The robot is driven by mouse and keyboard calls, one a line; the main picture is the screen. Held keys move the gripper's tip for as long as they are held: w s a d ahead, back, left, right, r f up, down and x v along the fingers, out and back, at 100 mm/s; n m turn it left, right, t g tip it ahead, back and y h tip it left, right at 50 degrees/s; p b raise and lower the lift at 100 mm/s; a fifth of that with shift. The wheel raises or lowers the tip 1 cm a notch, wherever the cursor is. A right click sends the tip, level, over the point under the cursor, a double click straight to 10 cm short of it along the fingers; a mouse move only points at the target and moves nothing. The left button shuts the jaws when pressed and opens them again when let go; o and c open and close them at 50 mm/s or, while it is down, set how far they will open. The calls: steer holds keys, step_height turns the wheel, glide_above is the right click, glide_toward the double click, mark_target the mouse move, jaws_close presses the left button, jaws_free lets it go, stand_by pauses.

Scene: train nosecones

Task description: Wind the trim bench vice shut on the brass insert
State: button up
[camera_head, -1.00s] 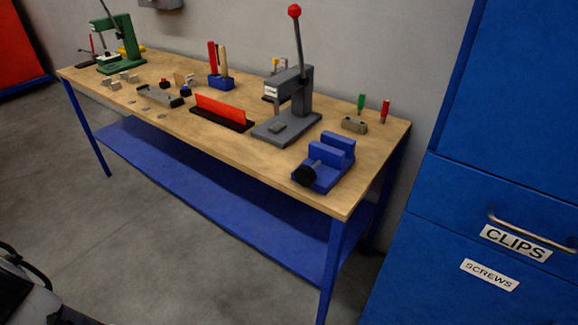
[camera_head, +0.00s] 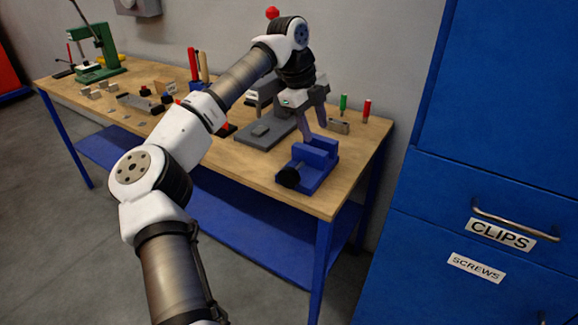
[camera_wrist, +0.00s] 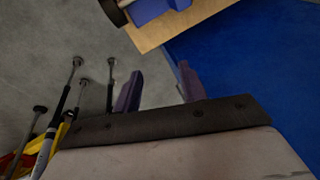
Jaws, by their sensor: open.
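The trim bench vice (camera_head: 318,158) is blue and sits at the front right end of the workbench. Its black round handle (camera_head: 288,178) faces the front edge. In the wrist view, part of the blue vice (camera_wrist: 150,10) and its handle (camera_wrist: 112,12) show at the top edge. I cannot make out a brass insert in any view. My gripper (camera_head: 314,132) is open, its fingers pointing down, appearing just above and behind the vice in the head view. In the wrist view the fingers of my gripper (camera_wrist: 159,70) are apart with nothing between them.
A blue cabinet (camera_head: 430,240) stands close on the right. A green press (camera_head: 100,50) stands far left.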

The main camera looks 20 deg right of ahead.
mark_target(289, 169)
steer(key=w+a+n+y, duration=0.3)
steer(key=a, duration=0.2)
steer(key=shift+t, duration=0.4)
step_height(289, 169, down, 14)
steer(key=p, duration=0.3)
steer(key=shift+f+p, duration=0.25)
steer(key=shift+p, duration=0.1)
jaws_close()
